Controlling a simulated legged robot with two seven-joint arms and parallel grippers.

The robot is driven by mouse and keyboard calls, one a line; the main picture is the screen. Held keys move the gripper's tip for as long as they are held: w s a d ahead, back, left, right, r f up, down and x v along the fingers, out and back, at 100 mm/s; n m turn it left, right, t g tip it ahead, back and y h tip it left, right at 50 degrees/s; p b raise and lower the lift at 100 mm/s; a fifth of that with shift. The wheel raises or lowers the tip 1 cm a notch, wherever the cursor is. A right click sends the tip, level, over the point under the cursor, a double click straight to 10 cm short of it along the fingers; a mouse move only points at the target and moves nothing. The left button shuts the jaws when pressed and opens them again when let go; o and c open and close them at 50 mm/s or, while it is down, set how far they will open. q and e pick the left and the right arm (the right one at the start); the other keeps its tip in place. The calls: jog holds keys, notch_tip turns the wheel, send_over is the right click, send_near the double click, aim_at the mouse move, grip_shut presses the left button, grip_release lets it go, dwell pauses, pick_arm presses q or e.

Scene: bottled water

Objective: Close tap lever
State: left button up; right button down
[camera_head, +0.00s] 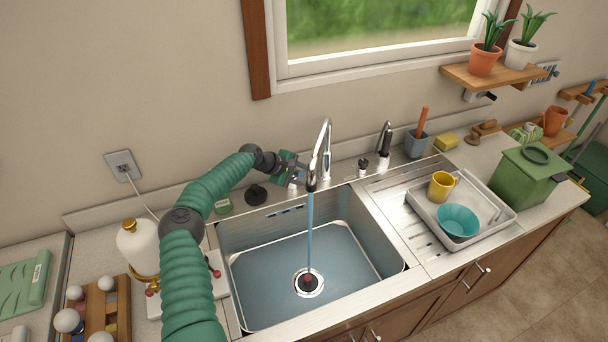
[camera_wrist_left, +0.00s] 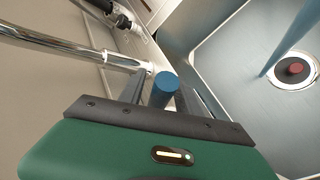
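The chrome tap (camera_head: 325,150) stands behind the sink, and a blue stream of water (camera_head: 310,230) runs from its spout to the drain. In the left wrist view, the tap's chrome pipe (camera_wrist_left: 60,45) crosses at the upper left. A blue round-ended piece (camera_wrist_left: 166,84), which looks like the lever's tip, shows between the fingers of my left gripper (camera_wrist_left: 165,90). The fingers are apart on either side of it; whether they press on it cannot be told. In the head view, my left gripper (camera_head: 297,172) is just left of the tap's base. My right gripper is not in view.
The sink (camera_head: 350,270) holds only a dark red-topped drain (camera_head: 308,282). A tray (camera_head: 481,226) with a yellow mug and teal bowl stands on the right drainer. A soap dispenser (camera_head: 362,166) and black-handled fixture (camera_head: 384,140) stand right of the tap.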

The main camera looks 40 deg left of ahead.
pick_arm(q)
grip_shut()
dwell(0.3)
dwell(1.2)
